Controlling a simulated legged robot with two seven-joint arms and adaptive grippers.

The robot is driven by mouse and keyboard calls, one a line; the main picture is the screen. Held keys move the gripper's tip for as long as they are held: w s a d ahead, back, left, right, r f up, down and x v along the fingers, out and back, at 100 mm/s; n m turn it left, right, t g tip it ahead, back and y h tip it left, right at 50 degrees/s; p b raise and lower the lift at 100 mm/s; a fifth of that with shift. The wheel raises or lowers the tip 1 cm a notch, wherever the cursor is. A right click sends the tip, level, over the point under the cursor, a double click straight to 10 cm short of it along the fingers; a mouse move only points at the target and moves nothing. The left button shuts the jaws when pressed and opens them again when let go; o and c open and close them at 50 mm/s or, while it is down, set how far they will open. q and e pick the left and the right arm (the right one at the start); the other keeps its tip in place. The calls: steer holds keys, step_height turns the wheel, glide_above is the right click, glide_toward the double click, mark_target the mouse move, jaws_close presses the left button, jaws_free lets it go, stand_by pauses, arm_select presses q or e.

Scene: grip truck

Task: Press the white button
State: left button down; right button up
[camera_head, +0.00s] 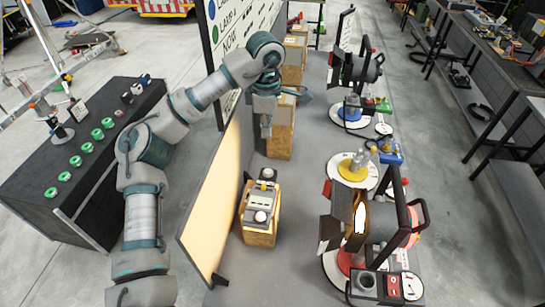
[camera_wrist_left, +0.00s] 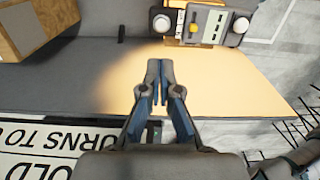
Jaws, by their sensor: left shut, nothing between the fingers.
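A control box (camera_head: 262,203) stands on a wooden block on the grey table, with a white round button at its far end (camera_head: 267,173) and another at its near end (camera_head: 260,216). The left wrist view shows white buttons at the top, one on the left (camera_wrist_left: 161,23) and one on the right (camera_wrist_left: 241,25), with a yellow switch (camera_wrist_left: 193,22) between them. My left gripper (camera_head: 266,130) points down beyond the box, apart from it. Its fingers (camera_wrist_left: 160,70) are shut and empty. My right gripper is not in view.
A tan panel (camera_head: 215,205) stands along the table's left edge, beside the box. Wooden blocks (camera_head: 281,140) stand farther back. A dark bench with green rings (camera_head: 62,177) is at left.

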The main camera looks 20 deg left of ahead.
mark_target(268, 171)
arm_select(q)
steer(key=shift+s+r, duration=0.1)
steer(key=shift+s, duration=0.1)
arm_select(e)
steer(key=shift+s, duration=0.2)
